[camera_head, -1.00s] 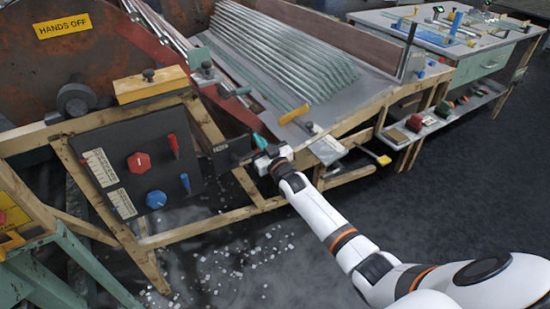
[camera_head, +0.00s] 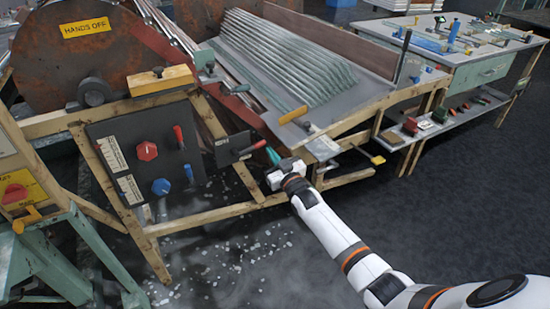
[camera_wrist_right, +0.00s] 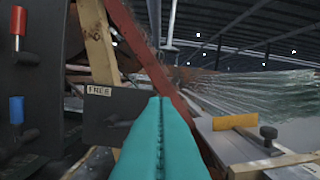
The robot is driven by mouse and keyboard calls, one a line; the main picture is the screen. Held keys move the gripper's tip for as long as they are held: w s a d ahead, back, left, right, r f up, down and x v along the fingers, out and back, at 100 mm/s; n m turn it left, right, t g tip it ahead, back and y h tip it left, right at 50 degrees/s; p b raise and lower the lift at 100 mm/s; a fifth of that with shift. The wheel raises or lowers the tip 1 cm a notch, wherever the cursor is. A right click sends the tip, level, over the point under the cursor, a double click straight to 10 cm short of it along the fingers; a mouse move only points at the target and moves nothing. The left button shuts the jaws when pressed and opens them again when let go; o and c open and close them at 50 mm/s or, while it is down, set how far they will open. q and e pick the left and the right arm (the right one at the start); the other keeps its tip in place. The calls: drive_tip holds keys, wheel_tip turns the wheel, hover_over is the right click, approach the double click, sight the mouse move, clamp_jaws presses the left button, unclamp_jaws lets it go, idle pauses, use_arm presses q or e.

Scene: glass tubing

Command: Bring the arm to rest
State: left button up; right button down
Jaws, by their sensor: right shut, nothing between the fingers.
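My right arm comes in from the lower right in the head view. Its gripper (camera_head: 272,156) has teal fingers, shut and empty. In the wrist view the shut teal fingers (camera_wrist_right: 160,125) fill the lower middle. They point toward a dark plate (camera_wrist_right: 115,108) labelled FREE and hide part of it. In the head view this dark plate (camera_head: 229,150) and a red-handled lever (camera_head: 252,147) lie just left of the fingertips. I cannot tell whether the fingers touch the lever. My left gripper is not in view.
A sloped bench with glass tubes (camera_head: 290,65) lies beyond the gripper. A control panel (camera_head: 145,155) with red and blue knobs is at left. A teal-framed stand (camera_head: 60,255) is at lower left, a workbench (camera_head: 485,68) at upper right. Dark floor (camera_head: 440,190) is open at right.

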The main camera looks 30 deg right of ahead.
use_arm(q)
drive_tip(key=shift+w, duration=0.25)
